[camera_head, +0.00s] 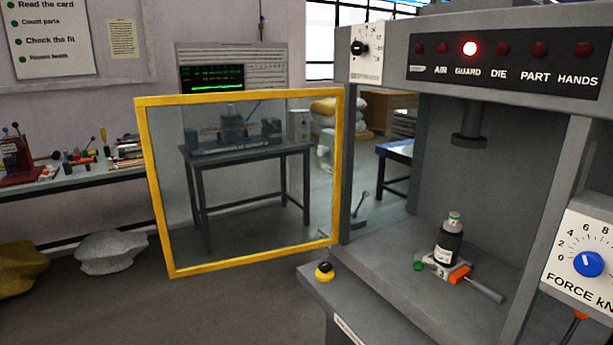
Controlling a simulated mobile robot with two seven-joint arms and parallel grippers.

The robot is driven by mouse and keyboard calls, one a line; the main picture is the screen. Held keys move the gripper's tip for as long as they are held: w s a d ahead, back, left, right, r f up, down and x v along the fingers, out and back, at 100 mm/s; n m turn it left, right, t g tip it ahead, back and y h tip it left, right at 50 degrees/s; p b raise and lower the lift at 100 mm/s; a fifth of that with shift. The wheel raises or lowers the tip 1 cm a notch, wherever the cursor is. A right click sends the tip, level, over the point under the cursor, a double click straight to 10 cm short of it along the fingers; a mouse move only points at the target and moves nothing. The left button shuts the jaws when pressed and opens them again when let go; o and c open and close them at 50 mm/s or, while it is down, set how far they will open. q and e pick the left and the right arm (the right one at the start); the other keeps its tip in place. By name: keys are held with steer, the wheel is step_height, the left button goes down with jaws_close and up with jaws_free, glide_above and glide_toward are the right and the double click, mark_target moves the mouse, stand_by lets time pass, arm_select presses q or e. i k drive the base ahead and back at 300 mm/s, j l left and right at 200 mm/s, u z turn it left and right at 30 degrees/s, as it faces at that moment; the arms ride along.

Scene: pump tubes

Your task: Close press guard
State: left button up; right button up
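The press guard (155,190) is a clear panel in a yellow frame. It stands swung open to the left of the press (400,120), with its right edge at the press's left upright. The front of the press bay is uncovered. The GUARD lamp (470,48) glows red, while the other lamps on the panel are dark. A dark bottle (448,245) with a white and green top stands upright under the ram (470,132). Neither of my grippers shows in the head view.
A black and yellow button (324,270) sits on the press's front ledge. An orange clamp (461,275) with a grey handle lies beside the bottle. A blue force dial (588,264) is at the right. A workbench (90,178) with tools stands far left. Open floor lies below the guard.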

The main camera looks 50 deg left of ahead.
mark_target(140, 103)
steer(key=k+j, duration=0.1)
steer(key=j, duration=0.3)
steer(key=j+z, duration=0.1)
steer(key=j, duration=0.25)
steer(key=k+j, duration=0.15)
steer(key=j, duration=0.25)
steer(key=k+j+z, duration=0.1)
steer(key=j, duration=0.25)
steer(key=k+j+z, duration=0.1)
steer(key=j, duration=0.25)
steer(key=k+j+z, duration=0.1)
steer(key=j, duration=0.25)
steer(key=k+j+z, duration=0.1)
steer(key=j, duration=0.25)
steer(key=k+j+z, duration=0.1)
steer(key=j, duration=0.25)
steer(key=k+j+z, duration=0.15)
steer(key=j, duration=0.35)
steer(key=k+j+z, duration=0.15)
steer(key=j, duration=0.55)
steer(key=j+z, duration=0.3)
steer(key=j, duration=0.6)
steer(key=i+j, duration=0.15)
steer(key=j, duration=0.2)
steer(key=i+j+z, duration=0.1)
steer(key=j, duration=0.25)
steer(key=k+j+z, duration=0.1)
steer(key=k+j, duration=0.2)
steer(key=k, duration=0.1)
